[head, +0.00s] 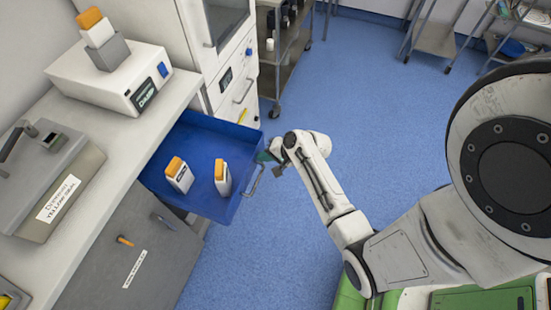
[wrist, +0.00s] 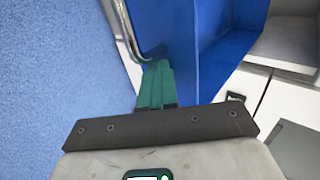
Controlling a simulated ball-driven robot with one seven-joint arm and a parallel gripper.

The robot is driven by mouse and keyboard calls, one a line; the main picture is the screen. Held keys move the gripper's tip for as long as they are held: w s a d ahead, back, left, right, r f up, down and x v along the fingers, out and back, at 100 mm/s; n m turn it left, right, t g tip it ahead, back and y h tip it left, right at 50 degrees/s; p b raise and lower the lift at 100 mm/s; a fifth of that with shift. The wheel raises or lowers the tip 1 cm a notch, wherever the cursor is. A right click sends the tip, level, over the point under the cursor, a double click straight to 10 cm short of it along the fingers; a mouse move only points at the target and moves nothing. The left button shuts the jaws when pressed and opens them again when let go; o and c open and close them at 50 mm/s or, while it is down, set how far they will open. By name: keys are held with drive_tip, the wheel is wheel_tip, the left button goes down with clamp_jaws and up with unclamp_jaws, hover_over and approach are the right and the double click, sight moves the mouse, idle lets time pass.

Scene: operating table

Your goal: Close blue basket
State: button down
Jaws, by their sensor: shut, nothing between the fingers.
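The blue basket (head: 203,150) is a drawer-like bin pulled out from under the white counter in the head view. Two white bottles with orange caps, one on the left (head: 180,176) and one on the right (head: 222,178), stand inside it. A metal handle (head: 255,181) is on its front. My gripper (head: 265,158) is at the outer front side of the basket, near the handle. In the wrist view the green fingers of my gripper (wrist: 156,75) are together, close to the blue front wall (wrist: 175,30) and the metal handle (wrist: 125,30). I cannot tell whether they touch.
The counter (head: 95,130) carries a white device (head: 110,80) and a grey box (head: 45,175). A grey cabinet door (head: 130,240) is below. A white cabinet (head: 225,70) stands behind the basket. Blue floor (head: 350,110) is open to the right.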

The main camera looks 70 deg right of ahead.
drive_tip(key=w+b, duration=0.1)
drive_tip(key=w, duration=0.6)
drive_tip(key=w+b, duration=0.2)
drive_tip(key=w, duration=0.6)
drive_tip(key=w+b, duration=0.2)
drive_tip(key=w, duration=0.5)
drive_tip(key=shift+w+a+f, duration=0.1)
drive_tip(key=shift+w+a, duration=0.05)
drive_tip(key=shift+a, duration=0.25)
drive_tip(key=shift+w+b, duration=0.4)
drive_tip(key=shift+w, duration=0.2)
drive_tip(key=shift+w+r, duration=0.2)
drive_tip(key=shift+w+a+r, duration=0.1)
drive_tip(key=shift+w, duration=0.05)
